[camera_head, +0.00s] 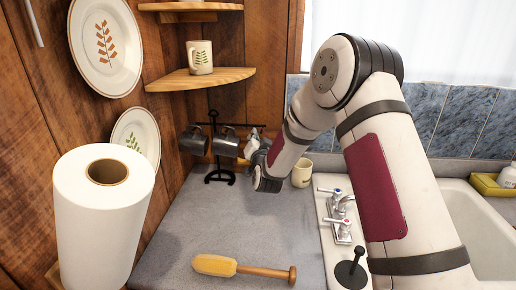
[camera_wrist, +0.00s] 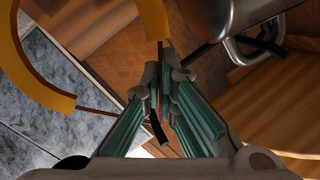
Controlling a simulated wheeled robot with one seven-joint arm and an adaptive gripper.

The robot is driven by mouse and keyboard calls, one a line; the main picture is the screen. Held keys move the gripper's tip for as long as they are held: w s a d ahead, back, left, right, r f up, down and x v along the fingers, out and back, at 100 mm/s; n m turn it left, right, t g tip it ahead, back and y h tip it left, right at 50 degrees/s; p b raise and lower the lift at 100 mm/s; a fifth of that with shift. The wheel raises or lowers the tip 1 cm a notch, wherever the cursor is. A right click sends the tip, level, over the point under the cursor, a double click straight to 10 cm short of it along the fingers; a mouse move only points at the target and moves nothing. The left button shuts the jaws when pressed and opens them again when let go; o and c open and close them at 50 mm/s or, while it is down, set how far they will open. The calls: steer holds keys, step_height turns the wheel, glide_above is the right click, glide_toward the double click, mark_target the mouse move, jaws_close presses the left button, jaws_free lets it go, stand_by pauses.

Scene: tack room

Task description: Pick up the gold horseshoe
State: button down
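A flat, curved gold piece (camera_wrist: 33,75), which looks like the gold horseshoe, fills the upper left of the wrist view. Its top runs out of frame, and a second gold end (camera_wrist: 153,18) shows near the top middle. I cannot make it out in the head view. My gripper (camera_wrist: 165,78) has teal-padded fingers with a narrow gap between their tips, just below that second end; I see nothing clearly held. In the head view my gripper (camera_head: 262,150) is at the mug rack, partly hidden by my arm.
A black mug rack (camera_head: 218,174) holds dark metal mugs (camera_head: 227,143), one close to my fingers in the wrist view (camera_wrist: 215,15). A cream mug (camera_head: 302,174), faucet (camera_head: 340,212) and paper roll (camera_head: 103,225) stand around.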

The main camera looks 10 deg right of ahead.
steer(key=shift+r, duration=0.15)
steer(key=shift+r, duration=0.5)
steer(key=s+a, duration=0.2)
steer(key=s, duration=0.6)
steer(key=s+a, duration=0.3)
steer(key=s, duration=0.6)
steer(key=shift+a+b, duration=0.25)
steer(key=shift+b, duration=0.2)
steer(key=shift+s+r, duration=0.1)
